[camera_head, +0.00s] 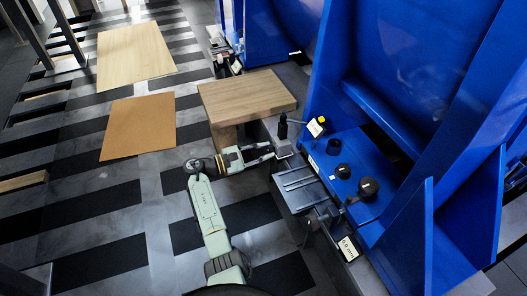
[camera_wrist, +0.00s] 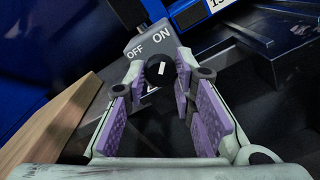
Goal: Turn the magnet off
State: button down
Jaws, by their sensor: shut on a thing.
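The magnet is a grey magnetic base (camera_wrist: 137,44) marked OFF on the left and ON on the right in the wrist view. Its round black knob (camera_wrist: 160,71) has a white line that stands nearly upright, towards the ON mark. My gripper (camera_wrist: 158,78) has its purple-padded fingers on either side of the knob and is shut on it. The fingertips partly cover the knob's sides. In the head view, my gripper (camera_head: 268,152) reaches from the left to the magnet (camera_head: 284,149) at the edge of the blue structure.
A wooden block (camera_head: 247,95) stands close behind my gripper; its edge (camera_wrist: 58,120) shows at left in the wrist view. The large blue frame (camera_head: 420,80) fills the right. Black round knobs (camera_head: 368,186) and a grooved grey plate (camera_head: 299,187) lie nearby. Floor at left is open around two boards (camera_head: 137,126).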

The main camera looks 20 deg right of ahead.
jog(key=c, duration=1.3)
grip_release()
jog(key=shift+c, duration=0.2)
jog(key=a, duration=1.2)
jog(key=shift+s, duration=0.2)
